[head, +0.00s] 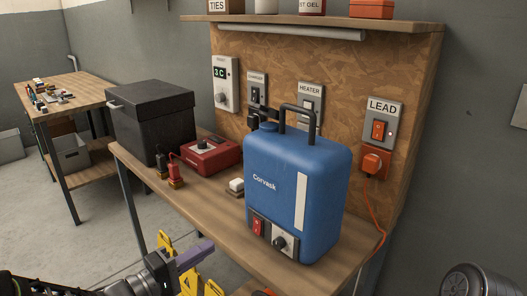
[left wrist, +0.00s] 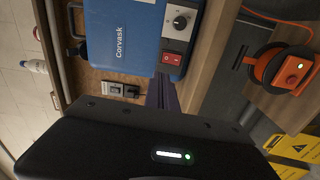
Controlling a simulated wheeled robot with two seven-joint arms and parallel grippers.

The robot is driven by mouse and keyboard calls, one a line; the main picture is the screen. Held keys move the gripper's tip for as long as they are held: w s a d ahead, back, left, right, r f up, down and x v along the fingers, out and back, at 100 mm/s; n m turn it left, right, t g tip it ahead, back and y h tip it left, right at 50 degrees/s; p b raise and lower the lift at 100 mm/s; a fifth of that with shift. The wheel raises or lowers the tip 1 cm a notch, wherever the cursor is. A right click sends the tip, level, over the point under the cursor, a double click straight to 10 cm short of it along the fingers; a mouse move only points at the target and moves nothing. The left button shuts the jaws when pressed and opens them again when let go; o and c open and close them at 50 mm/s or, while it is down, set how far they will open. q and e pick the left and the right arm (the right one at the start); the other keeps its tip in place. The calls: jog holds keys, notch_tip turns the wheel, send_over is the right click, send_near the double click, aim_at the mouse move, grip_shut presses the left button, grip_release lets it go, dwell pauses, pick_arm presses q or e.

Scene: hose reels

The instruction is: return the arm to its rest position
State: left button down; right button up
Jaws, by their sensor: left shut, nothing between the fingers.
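My left gripper (head: 197,254) is low in the head view, in front of the workbench's front edge. Its purple fingers are shut with nothing between them. In the left wrist view the shut fingers (left wrist: 163,92) point toward the blue Corvask unit. The blue unit (head: 290,180) stands upright on the bench, with a red switch (head: 258,226) and a dark knob (head: 279,243) low on its front. It also shows turned sideways in the left wrist view (left wrist: 125,38). The gripper looks apart from it. My right gripper is not in view.
A black box (head: 150,125), a red device (head: 211,155) and small plugs stand on the bench (head: 200,205). Yellow signs (head: 190,282) stand below its front edge, near my left gripper. An orange cord (head: 378,215) hangs at right. An orange-and-black device (left wrist: 285,68) shows in the wrist view.

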pick_arm(q)
jog(key=w+a+f+m+y, duration=0.3)
jog(key=a+f+y, duration=0.2)
jog(key=f+y, duration=0.15)
notch_tip(320, 180, down, 12)
jog(key=s+f+m+g+y+p, duration=0.1)
jog(key=s+g+y, duration=0.1)
jog(key=s+g, duration=0.1)
jog(key=s+d+f+m+g+p, duration=0.1)
jog(key=s+d+f+g, duration=0.4)
jog(key=s+d+f, duration=0.3)
jog(key=s+d+f+m+g+h+p, duration=0.1)
jog(key=s+d+f+g, duration=0.4)
jog(key=s, duration=1.1)
jog(key=d+f+m+p, duration=0.1)
jog(key=d+f, duration=0.2)
jog(key=f, duration=0.1)
jog(key=shift+s+m, duration=0.3)
jog(key=shift+s, duration=0.05)
jog(key=shift+w, duration=0.15)
